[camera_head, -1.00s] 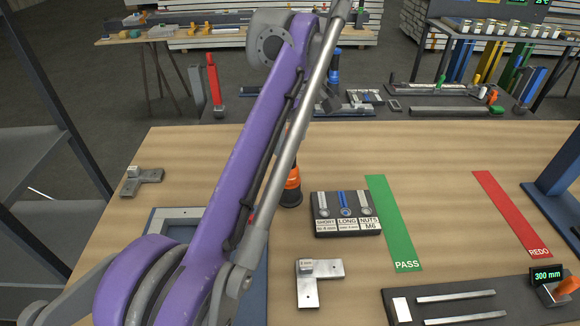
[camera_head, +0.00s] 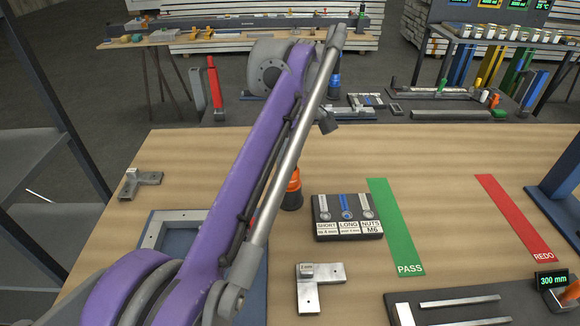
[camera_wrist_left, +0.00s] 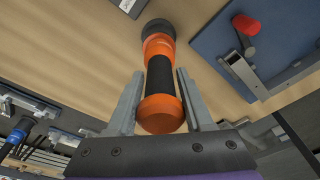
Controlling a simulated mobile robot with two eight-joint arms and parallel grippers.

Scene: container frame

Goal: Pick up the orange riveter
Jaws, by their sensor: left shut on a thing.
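The orange riveter (camera_head: 293,188), with orange ends and a dark base, stands upright at the middle of the wooden table, partly hidden behind my left arm. In the left wrist view the riveter (camera_wrist_left: 160,75) has a black middle section and lies between the two grey fingers of my left gripper (camera_wrist_left: 160,88), which is shut on it. I cannot tell whether its base touches the table. In the head view the left gripper's fingers are hidden behind my purple arm. My right gripper is not in view.
Right of the riveter is a dark tray of fasteners (camera_head: 346,229), then a green PASS strip (camera_head: 398,225) and a red REDO strip (camera_head: 513,215). A blue fixture (camera_head: 150,241) lies left of my arm. Metal brackets (camera_head: 320,285) lie in front. The table's back left is mostly clear.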

